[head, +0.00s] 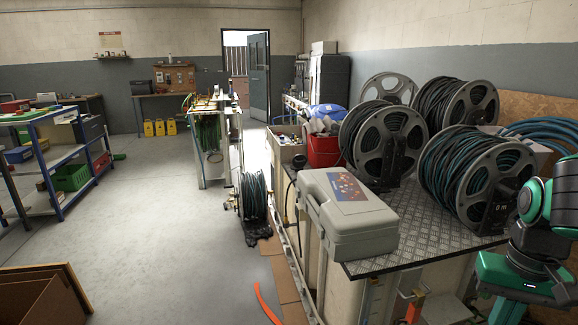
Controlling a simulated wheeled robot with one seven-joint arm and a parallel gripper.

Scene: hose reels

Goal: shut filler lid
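I cannot pick out a filler lid for certain in the head view. A small dark fitting (298,161) stands at the left edge of the bench, behind the grey case, too small to make out. The grey case (346,225) has its own top closed and sits at the bench's near left corner. Teal and black links of my arm show at the lower right. My gripper is not in view, so its state and its distance from any lid do not show.
Several hose reels (479,178) crowd the metal-topped bench (424,219). A red bucket (324,151) stands behind the case. A blue shelf rack (60,160) stands at left. The middle floor is clear.

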